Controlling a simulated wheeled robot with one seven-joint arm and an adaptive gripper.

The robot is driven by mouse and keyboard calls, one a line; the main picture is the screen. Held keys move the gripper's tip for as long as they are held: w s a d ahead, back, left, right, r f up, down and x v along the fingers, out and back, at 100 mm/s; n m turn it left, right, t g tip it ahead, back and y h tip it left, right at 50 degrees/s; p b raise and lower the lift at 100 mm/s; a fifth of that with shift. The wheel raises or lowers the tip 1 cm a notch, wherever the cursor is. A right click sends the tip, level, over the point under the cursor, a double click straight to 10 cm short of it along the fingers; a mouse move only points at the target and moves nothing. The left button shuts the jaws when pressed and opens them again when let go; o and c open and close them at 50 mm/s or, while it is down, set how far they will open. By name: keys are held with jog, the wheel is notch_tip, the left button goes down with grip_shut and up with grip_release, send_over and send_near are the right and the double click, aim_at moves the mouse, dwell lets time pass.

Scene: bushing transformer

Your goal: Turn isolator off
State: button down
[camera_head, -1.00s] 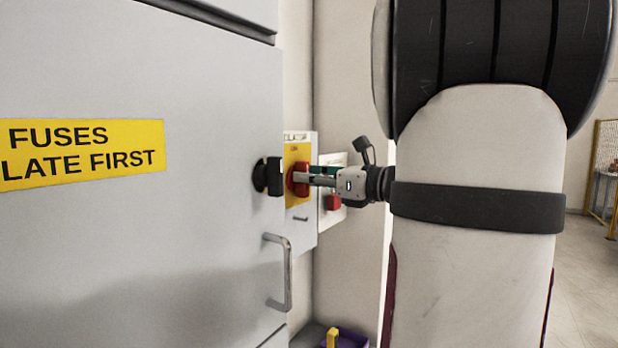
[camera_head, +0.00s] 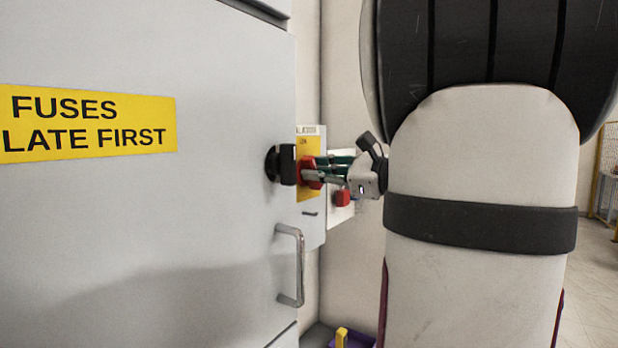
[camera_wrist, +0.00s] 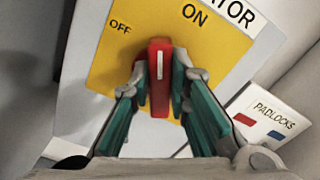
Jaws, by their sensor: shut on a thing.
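The isolator's red handle (camera_wrist: 160,82) stands out from a yellow plate (camera_wrist: 112,58) marked OFF and ON in the wrist view. Its white line points between the two words. It also shows as a red knob in the head view (camera_head: 308,172). My gripper (camera_wrist: 160,95) is shut on the handle, with one green-padded finger on each side. In the head view my gripper (camera_head: 325,172) reaches it from the right, rolled at a slant. The handle's base is partly hidden by the fingers.
A grey cabinet door with a yellow fuse label (camera_head: 90,125), a black knob (camera_head: 282,164) and a metal handle (camera_head: 298,268) stands close at left. A padlocks board (camera_wrist: 272,118) is beside the isolator; a red padlock (camera_head: 342,197) hangs there. My arm hides much of the right side.

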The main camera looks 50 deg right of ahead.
jog(key=shift+a+f+n+b, duration=0.1)
jog(key=shift+f+n+b, duration=0.05)
jog(key=shift+n+b, duration=1.8)
jog(key=shift+a+f+n+b, duration=0.1)
jog(key=shift+f+n+b, duration=0.05)
jog(key=shift+n+b, duration=1.8)
jog(key=shift+f+n+b, duration=0.15)
jog(key=shift+n+b, duration=1.55)
jog(key=shift+n, duration=0.5)
jog(key=c, duration=1.5)
grip_release()
jog(key=s, duration=0.8)
jog(key=s+d, duration=0.1)
jog(key=s, duration=0.3)
